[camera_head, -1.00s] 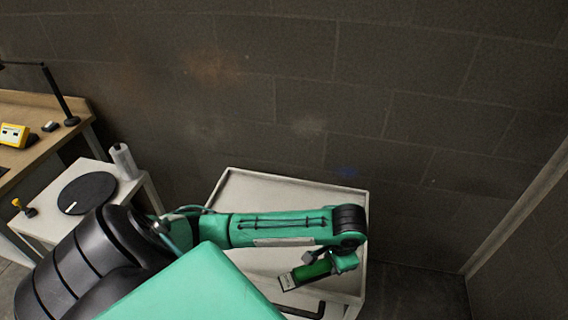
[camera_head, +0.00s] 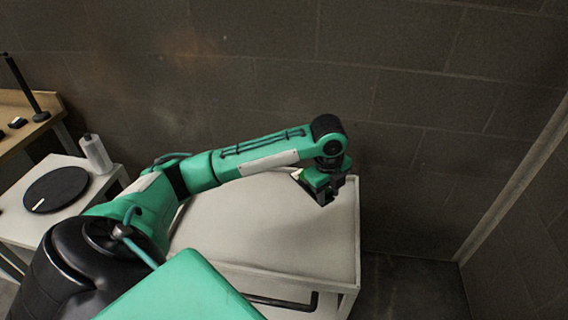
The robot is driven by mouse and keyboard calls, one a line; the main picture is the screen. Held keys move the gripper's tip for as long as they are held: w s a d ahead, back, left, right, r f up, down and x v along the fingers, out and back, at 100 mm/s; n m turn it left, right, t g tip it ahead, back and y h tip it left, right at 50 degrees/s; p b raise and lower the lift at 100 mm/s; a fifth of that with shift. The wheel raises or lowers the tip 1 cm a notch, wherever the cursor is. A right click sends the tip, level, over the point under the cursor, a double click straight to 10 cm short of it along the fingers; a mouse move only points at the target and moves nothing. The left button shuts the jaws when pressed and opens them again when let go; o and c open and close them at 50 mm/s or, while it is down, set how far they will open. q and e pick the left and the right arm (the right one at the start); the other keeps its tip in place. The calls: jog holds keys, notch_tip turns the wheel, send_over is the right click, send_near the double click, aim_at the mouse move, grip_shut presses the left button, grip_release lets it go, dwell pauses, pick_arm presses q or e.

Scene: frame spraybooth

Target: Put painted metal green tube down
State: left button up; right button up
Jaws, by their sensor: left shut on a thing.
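My left gripper (camera_head: 324,194) hangs from the green arm, pointing down over the back right part of the white-topped cart (camera_head: 262,252). It is shut on the painted metal green tube, which is mostly hidden by the gripper and wrist. The tube's outline is hard to tell from the green wrist parts. I cannot tell whether it touches the cart top. My right gripper is not in view.
The cart top is otherwise bare, with a low rim. A white side table with a black round disc (camera_head: 56,189) and a pale bottle (camera_head: 96,153) stands at the left. A wooden bench (camera_head: 32,122) is behind it. A block wall closes the back.

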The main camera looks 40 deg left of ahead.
pick_arm(q)
notch_tip(320, 180, down, 20)
jog(key=shift+p, duration=0.75)
jog(key=o, duration=1)
jog(key=shift+f, duration=0.1)
jog(key=shift+o, duration=0.2)
notch_tip(320, 180, up, 12)
jog(key=s, duration=0.1)
jog(key=shift+s+a+b, duration=0.2)
jog(key=shift+s+b, duration=0.1)
jog(key=shift+b, duration=0.05)
